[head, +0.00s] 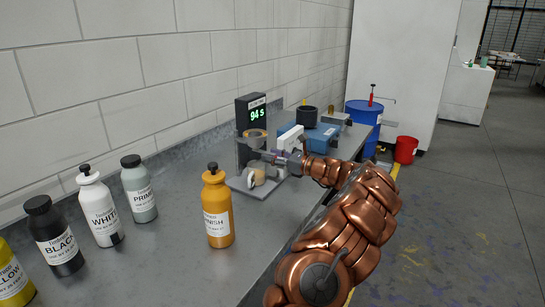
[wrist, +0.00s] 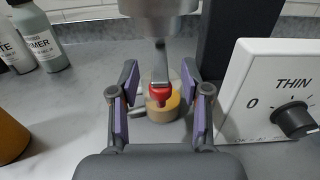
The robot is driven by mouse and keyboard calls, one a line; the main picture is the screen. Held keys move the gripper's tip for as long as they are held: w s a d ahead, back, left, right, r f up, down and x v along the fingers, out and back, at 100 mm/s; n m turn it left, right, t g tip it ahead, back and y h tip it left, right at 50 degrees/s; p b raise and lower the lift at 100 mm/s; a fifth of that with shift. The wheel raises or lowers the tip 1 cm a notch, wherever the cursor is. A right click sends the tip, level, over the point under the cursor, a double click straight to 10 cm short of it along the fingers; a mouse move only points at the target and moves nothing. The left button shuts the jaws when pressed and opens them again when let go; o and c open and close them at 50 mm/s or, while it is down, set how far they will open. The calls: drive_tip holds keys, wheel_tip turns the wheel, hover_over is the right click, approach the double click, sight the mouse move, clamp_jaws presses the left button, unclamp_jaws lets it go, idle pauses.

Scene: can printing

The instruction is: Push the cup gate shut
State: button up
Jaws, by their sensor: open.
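The metal cup (wrist: 158,14) hangs at the top of the wrist view, and in the head view it shows on its stand (head: 243,184) as a tan-topped cup (head: 256,134). A grey lever with a red tip (wrist: 159,93), which looks like the cup gate, hangs below the cup. My gripper (wrist: 160,78) is open, its two purple-padded fingers to the left and right of the lever, with gaps visible. Whether a finger touches it, I cannot tell. In the head view my gripper (head: 272,157) reaches the stand from the right. A tan round container (wrist: 163,110) sits behind the red tip.
A display (head: 256,113) reads 94 s. A white box with a THIN dial (wrist: 297,118) stands close on the right. An orange bottle (head: 217,212) and several other bottles stand left on the grey bench (head: 165,262). A blue box (head: 321,137) lies behind my wrist.

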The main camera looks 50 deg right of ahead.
drive_tip(key=v, duration=1.2)
idle(0.4)
